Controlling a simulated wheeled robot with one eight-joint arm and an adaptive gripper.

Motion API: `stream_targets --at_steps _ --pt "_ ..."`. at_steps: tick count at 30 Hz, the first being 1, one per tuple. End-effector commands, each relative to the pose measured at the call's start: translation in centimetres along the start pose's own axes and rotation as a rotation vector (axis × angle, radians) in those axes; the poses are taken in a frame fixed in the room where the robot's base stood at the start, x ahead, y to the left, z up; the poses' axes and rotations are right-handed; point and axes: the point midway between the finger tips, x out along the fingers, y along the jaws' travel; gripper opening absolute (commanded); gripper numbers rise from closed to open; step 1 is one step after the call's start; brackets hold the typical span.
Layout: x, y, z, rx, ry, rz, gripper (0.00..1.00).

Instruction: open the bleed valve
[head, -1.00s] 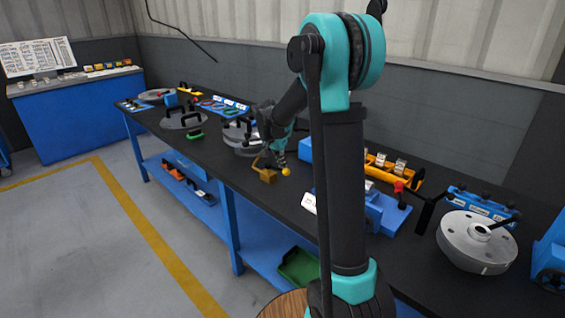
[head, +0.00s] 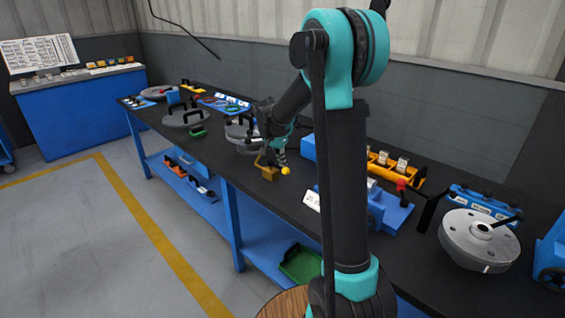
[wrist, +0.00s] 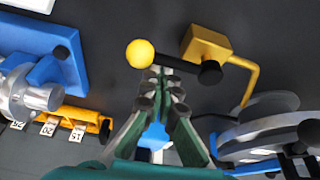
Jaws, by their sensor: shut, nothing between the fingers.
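The bleed valve (wrist: 207,46) is a small gold block with a bent gold pipe. In the head view the valve (head: 267,172) sits on the dark bench top. Its lever runs from a black hub (wrist: 210,72) to a yellow ball knob (wrist: 140,54), which also shows in the head view (head: 286,170). My gripper (wrist: 160,80) is shut and empty, its tips right beside the lever near the knob. I cannot tell whether they touch it. In the head view my gripper (head: 280,160) points down just above the lever's knob end.
Round flanged lids (head: 240,134) stand behind and left of the valve. A blue fixture (head: 390,210) and an orange rack (head: 380,165) are to the right, with a grey flanged disc (head: 478,240) at far right. Bare bench top lies around the valve.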

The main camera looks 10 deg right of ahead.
Motion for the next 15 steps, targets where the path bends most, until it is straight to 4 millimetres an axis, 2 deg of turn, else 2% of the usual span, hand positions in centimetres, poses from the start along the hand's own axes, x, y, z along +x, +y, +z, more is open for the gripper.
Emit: stream_targets --at_steps 5,9,15 --pt "0.2 0.1 -1.3 0.000 0.000 0.000 0.00" --pt "0.5 0.5 -3.5 -0.001 0.000 0.000 0.00" --pt "-4.2 0.3 -3.3 -0.005 0.000 -0.002 0.00"
